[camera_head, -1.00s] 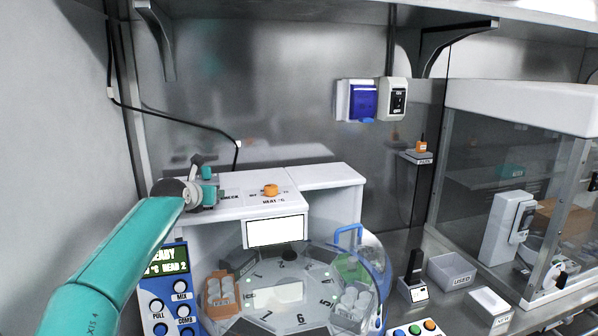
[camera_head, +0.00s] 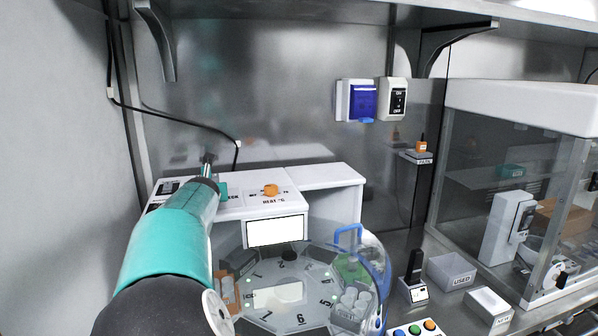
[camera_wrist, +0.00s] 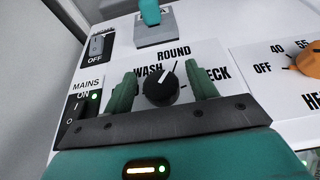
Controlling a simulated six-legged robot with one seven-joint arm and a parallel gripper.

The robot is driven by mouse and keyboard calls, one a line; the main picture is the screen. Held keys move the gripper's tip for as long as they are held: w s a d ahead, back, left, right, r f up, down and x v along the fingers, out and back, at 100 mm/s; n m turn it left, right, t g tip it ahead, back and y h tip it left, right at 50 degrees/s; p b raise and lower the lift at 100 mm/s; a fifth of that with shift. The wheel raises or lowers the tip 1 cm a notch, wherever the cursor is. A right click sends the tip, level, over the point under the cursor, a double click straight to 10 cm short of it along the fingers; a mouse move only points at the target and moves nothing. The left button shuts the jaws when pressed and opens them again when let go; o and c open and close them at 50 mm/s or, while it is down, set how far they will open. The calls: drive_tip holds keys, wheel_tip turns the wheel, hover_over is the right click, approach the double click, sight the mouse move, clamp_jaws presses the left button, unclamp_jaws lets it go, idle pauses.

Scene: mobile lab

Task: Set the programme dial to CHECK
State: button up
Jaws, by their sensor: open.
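The programme dial (camera_wrist: 160,88) is a black knob on the white panel, in the middle of the wrist view. Its white pointer line leans up and slightly right, toward the ROUND label (camera_wrist: 173,52). WASH is printed on its left; the CHECK label (camera_wrist: 217,75) on its right is partly covered by a finger. My gripper (camera_wrist: 162,88) is open, with one green finger on each side of the dial and visible gaps between. Whether the fingertips are at the dial's depth is hard to tell. In the head view my arm hides the dial.
An orange heat knob (camera_wrist: 312,60) sits right of the dial; it also shows in the head view (camera_head: 271,190). A MAINS switch (camera_wrist: 82,108) and another switch (camera_wrist: 97,45) are on the left. A teal part on a grey base (camera_wrist: 155,30) stands just behind the dial.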

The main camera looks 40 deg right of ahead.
drive_tip(key=shift+d+n+t+y, duration=0.15)
drive_tip(key=shift+n+t+y, duration=0.35)
drive_tip(key=shift+n+y, duration=1.85)
drive_tip(key=shift+n+y, duration=0.25)
drive_tip(key=shift+y, duration=0.4)
